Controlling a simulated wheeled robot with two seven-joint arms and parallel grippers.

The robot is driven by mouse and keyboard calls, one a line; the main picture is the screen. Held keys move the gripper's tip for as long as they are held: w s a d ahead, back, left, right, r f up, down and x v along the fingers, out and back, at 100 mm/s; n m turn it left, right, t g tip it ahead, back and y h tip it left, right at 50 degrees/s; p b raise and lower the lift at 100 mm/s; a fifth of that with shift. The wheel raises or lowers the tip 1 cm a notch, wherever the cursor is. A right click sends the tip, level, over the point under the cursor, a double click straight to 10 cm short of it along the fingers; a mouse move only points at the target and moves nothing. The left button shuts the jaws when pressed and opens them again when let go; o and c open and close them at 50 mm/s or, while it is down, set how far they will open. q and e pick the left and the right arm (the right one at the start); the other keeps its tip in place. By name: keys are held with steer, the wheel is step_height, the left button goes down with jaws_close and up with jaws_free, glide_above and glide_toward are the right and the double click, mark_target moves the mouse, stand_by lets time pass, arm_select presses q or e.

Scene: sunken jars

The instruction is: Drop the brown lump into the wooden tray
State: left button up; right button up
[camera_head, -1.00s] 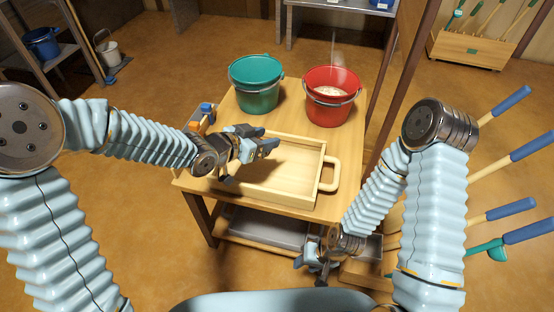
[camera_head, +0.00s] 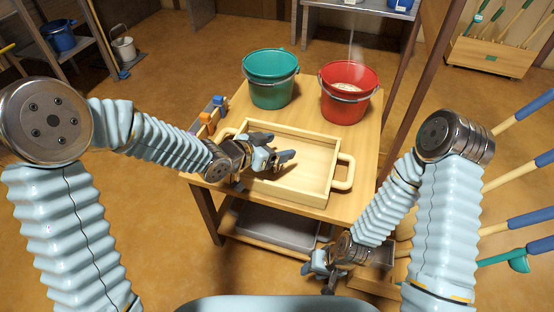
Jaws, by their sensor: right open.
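The wooden tray (camera_head: 317,196) is a pale, shallow box with a handle at each end. It sits on the wooden table and looks empty where I can see into it. My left gripper (camera_head: 284,157) is over the left half of the tray, with its fingers pointing right. I cannot tell whether its fingers are apart or closed on something. I cannot make out the brown lump in this view. My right gripper (camera_head: 318,274) is open, low in front of the table, below the tray's height.
A green bucket (camera_head: 270,90) and a red bucket (camera_head: 346,104) with pale contents stand behind the tray on the table (camera_head: 312,112). A small rack with orange and blue items (camera_head: 208,119) is at the table's left edge. Blue-handled tools (camera_head: 515,173) stand at the right.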

arm_select(q)
steer(key=p+v, duration=0.2)
steer(key=v, duration=1.2)
steer(key=shift+p, duration=0.35)
